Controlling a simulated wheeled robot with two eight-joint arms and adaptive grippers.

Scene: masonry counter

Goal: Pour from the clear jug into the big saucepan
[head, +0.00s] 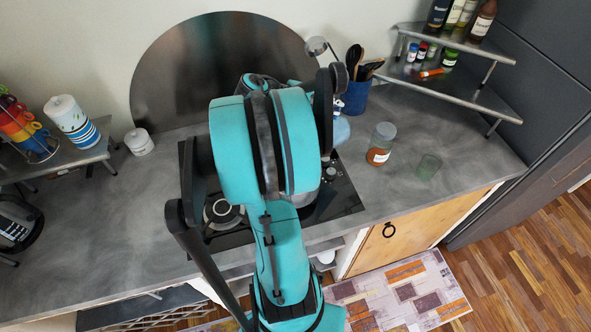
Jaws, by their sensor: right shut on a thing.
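My right arm rises through the middle of the head view and covers most of the hob. The dark parts of my right gripper (328,105) show beside the arm's upper right. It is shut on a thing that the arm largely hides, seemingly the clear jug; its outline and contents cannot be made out. A pale blue patch (341,131) shows just right of the gripper; I cannot tell what it belongs to. My left gripper is not in view.
The black hob (335,192) is partly covered. A white lidded pot (139,142) stands at left. The grey counter (110,225) is clear at front left.

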